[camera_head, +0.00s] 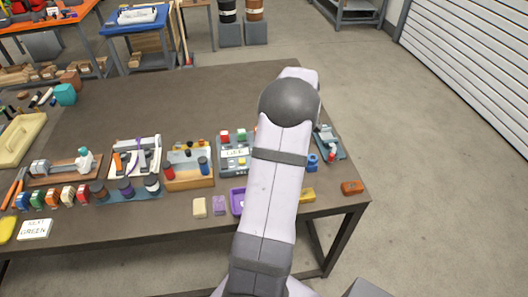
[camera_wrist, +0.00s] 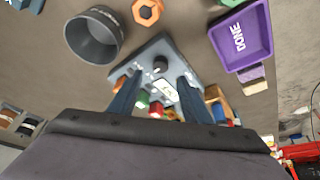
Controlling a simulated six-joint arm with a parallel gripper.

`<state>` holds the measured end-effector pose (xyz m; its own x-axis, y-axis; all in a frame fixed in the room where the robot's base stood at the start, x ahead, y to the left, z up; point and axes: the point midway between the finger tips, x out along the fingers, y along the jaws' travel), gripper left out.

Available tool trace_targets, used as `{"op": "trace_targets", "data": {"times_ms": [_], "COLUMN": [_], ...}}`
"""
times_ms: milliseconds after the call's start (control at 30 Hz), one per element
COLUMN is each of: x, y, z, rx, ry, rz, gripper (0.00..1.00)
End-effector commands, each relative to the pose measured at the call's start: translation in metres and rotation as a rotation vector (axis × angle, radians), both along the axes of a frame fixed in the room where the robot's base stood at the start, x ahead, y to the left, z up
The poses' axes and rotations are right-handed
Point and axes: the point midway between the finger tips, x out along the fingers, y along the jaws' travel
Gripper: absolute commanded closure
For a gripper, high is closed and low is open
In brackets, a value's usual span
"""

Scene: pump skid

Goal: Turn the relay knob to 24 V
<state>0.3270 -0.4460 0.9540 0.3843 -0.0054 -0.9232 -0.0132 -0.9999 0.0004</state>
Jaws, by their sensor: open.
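In the wrist view a grey control box (camera_wrist: 158,48) lies between and beyond my gripper's fingers. A dark round knob (camera_wrist: 160,65) sits on it, with a small pale label plate (camera_wrist: 165,90) and green and red buttons nearer to me. The knob's setting is too small to read. My gripper (camera_wrist: 160,92) is open, its two dark fingers apart with nothing held. In the head view the grey box (camera_head: 224,167) is on the table, with red and green buttons on top. My arm covers its right part, and my gripper is hidden there.
A purple tray marked DONE (camera_wrist: 264,34), a grey cup (camera_wrist: 82,46) and an orange hexagonal piece (camera_wrist: 147,12) lie around the box. In the head view a wooden tray (camera_head: 188,183) stands left of it, and a blue-grey tray (camera_head: 334,153) right of my arm. The table behind is clear.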

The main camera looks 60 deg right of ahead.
Motion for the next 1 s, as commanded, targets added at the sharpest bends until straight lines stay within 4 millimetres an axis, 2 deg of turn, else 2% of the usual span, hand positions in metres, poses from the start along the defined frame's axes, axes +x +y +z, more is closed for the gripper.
{"op": "trace_targets", "data": {"times_ms": [267,700,1000], "x": [0.003,0.023,0.028], "y": [0.000,0.001,0.000], "z": [-0.007,-0.055,-0.067], "rx": [0.001,0.003,0.000], "ry": [0.002,0.002,0.002], "rz": [0.007,0.007,0.006], "gripper": [0.56,0.56,0.56]}}
